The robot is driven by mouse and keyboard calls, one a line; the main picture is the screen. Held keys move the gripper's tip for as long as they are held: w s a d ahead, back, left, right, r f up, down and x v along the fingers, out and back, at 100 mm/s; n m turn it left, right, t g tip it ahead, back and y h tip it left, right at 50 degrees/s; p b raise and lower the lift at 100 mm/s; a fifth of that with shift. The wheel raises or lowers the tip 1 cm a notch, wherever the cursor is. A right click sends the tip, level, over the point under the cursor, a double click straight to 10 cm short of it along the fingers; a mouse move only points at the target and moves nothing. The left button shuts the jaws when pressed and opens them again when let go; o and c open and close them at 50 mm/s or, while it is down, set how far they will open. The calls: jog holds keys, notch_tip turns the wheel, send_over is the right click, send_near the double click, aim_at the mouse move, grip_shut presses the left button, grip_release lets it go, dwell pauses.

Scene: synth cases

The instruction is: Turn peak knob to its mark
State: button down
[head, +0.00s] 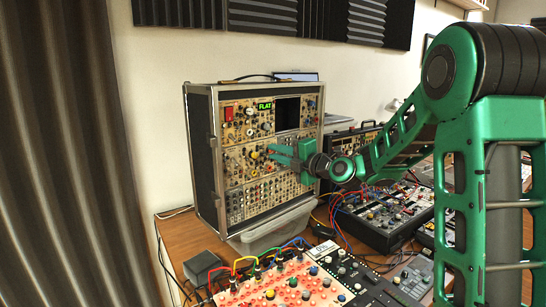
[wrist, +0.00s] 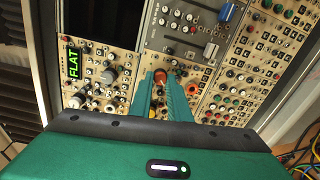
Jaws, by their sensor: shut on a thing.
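The upright synth case (head: 206,165) stands on the desk, its panel full of knobs and jacks. My gripper (head: 270,150) reaches its middle rows from the right. In the wrist view, my gripper's green fingers (wrist: 161,82) are shut on a small red-orange knob (wrist: 160,76), one finger on each side. The knob's label and mark are too small to read, so I cannot tell how it lines up. A display (head: 264,106) at the upper part of the case reads FLAT in green; it also shows in the wrist view (wrist: 73,63).
Other knobs and jacks crowd close around my fingers. A yellow knob (head: 255,155) sits just left of my gripper. A clear plastic bin (head: 268,236) lies below the case. A red-lit panel with patch cables (head: 275,285) and more synth gear (head: 385,217) fill the desk.

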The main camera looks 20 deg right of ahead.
jog(key=shift+s+a+f, duration=0.1)
jog(key=shift+a+f, duration=0.2)
jog(key=c, duration=1.7)
grip_release()
jog(key=shift+o, duration=0.2)
jog(key=shift+d+r, duration=0.15)
jog(key=v, duration=1)
jog(key=shift+s, duration=0.2)
jog(key=shift+d, duration=0.1)
